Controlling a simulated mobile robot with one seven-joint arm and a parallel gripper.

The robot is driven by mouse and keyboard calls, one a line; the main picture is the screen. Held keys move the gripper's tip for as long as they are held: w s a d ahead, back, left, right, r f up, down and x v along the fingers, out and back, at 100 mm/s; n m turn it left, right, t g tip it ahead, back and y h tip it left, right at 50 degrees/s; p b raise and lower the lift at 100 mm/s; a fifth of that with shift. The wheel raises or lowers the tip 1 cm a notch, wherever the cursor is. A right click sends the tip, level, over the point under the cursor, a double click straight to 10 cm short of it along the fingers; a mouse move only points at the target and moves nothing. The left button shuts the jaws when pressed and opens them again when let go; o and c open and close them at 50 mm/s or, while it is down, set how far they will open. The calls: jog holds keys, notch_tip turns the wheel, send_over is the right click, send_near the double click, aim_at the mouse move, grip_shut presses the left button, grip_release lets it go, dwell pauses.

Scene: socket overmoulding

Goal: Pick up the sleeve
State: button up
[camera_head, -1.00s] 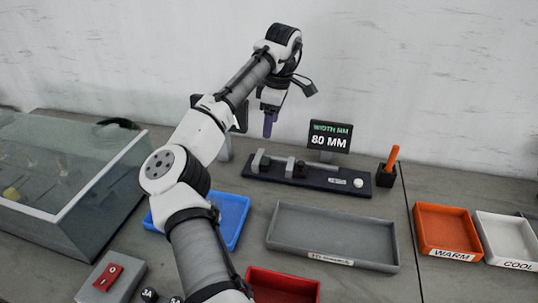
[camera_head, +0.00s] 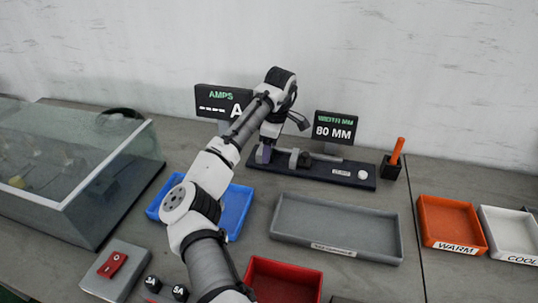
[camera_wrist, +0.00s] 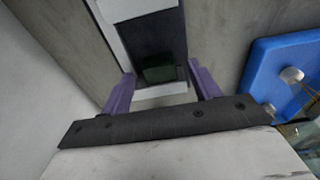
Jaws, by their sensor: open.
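I cannot clearly pick out the sleeve in either view. My gripper (camera_head: 263,154) is low at the left end of the dark measuring fixture (camera_head: 345,176). The wrist view shows its two purple fingers (camera_wrist: 162,88) spread apart, with nothing gripped between them. A dark green block (camera_wrist: 160,70) on the fixture shows beyond and between the fingertips. A pale grey bar-like part (camera_head: 325,157) lies along the fixture, right of my gripper. My fingers and wrist hide the fixture's left end in the head view.
The width display (camera_head: 335,128) and amps display (camera_head: 222,101) stand behind. A blue tray (camera_head: 236,212), grey tray (camera_head: 335,228) and red tray (camera_head: 285,279) lie in front. An orange-handled tool (camera_head: 396,155) stands right of the fixture. A glass-walled tank (camera_head: 75,170) is left.

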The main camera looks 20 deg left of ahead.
jog(key=shift+f, duration=0.35)
jog(key=c, duration=1.1)
jog(key=shift+r, duration=0.1)
jog(key=shift+c, duration=0.2)
